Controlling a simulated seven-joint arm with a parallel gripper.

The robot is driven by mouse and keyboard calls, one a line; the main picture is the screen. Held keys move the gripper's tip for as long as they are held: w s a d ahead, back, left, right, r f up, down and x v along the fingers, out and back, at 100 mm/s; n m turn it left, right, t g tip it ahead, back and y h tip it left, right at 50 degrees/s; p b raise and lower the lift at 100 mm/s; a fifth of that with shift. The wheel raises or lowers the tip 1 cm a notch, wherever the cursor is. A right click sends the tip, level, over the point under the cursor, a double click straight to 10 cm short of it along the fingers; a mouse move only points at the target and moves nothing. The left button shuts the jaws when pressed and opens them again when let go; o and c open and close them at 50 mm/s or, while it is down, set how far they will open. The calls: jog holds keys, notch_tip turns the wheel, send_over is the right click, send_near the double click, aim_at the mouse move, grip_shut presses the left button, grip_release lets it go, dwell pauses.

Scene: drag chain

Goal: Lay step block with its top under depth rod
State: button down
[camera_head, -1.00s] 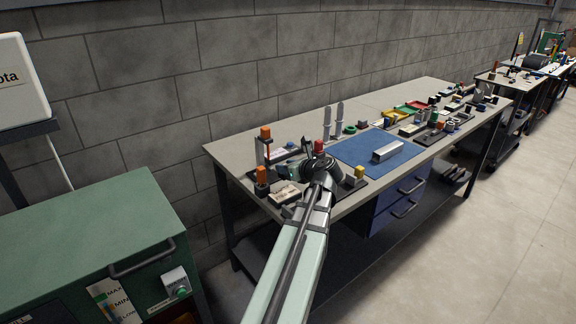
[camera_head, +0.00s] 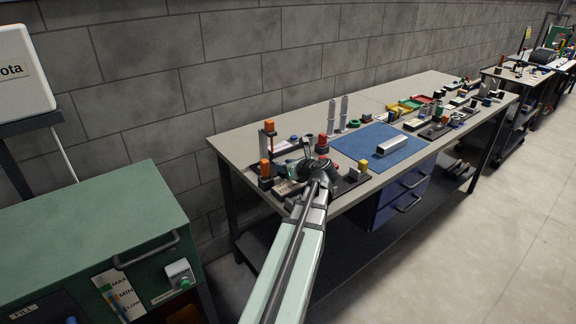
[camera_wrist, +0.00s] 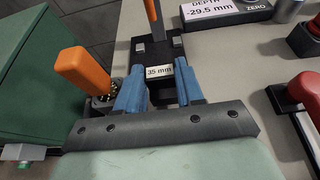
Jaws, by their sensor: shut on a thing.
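My gripper (camera_wrist: 160,66) shows in the wrist view with two blue fingers, closed around a dark piece bearing a white "35 mm" label (camera_wrist: 159,72). I take this piece to be the step block; its lower part and the contact are partly hidden by the fingers. Just beyond it stands an orange-topped upright (camera_wrist: 153,12), also seen in the head view (camera_head: 269,127), apparently part of the depth gauge. The rod's tip cannot be made out. A display (camera_wrist: 212,8) reads "DEPTH -29.5 mm". In the head view my wrist hides the held piece.
An orange handle (camera_wrist: 82,70) stands close left of my fingers. A red-topped part (camera_wrist: 300,90) is on the right. In the head view, a blue mat (camera_head: 360,150) carries a metal bar (camera_head: 392,146). A green cabinet (camera_head: 90,240) stands left of the bench.

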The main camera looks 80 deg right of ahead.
jog(key=shift+w+d+f, duration=0.15)
jog(key=shift+w+d, duration=0.95)
jog(key=shift+w, duration=0.05)
jog(key=shift+w+d+f, duration=0.1)
jog(key=shift+w+d, duration=1)
jog(key=shift+f, duration=0.25)
jog(key=c, duration=0.6)
grip_release()
jog(key=v, duration=1.3)
jog(key=shift+s+a+r, duration=0.15)
jog(key=shift+s+a, duration=0.1)
